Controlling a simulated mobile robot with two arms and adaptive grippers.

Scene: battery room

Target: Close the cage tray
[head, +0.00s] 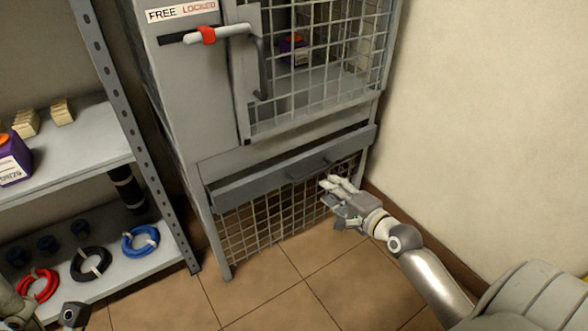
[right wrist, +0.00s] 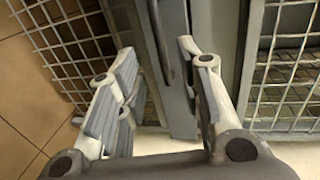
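The cage tray (head: 262,181) is a shallow grey drawer below the cage door. It juts out from the cage front, with a dark gap showing behind its front panel. A dark bar handle (head: 308,169) sits on that panel and also shows in the right wrist view (right wrist: 161,42). My right gripper (head: 333,189) is just in front of the panel, close to the handle's right end. In the right wrist view its two fingers (right wrist: 160,90) are apart with nothing held between them. Only part of my left arm shows at the lower left corner; its fingers are not clear.
The grey cage (head: 190,100) has a mesh door with a red-marked lever (head: 225,34) and a FREE/LOCKED label. A purple item (head: 293,49) stands inside. At left, a shelf (head: 100,155) carries cable coils and boxes. A wall is at right; tiled floor (head: 270,290) lies clear in front.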

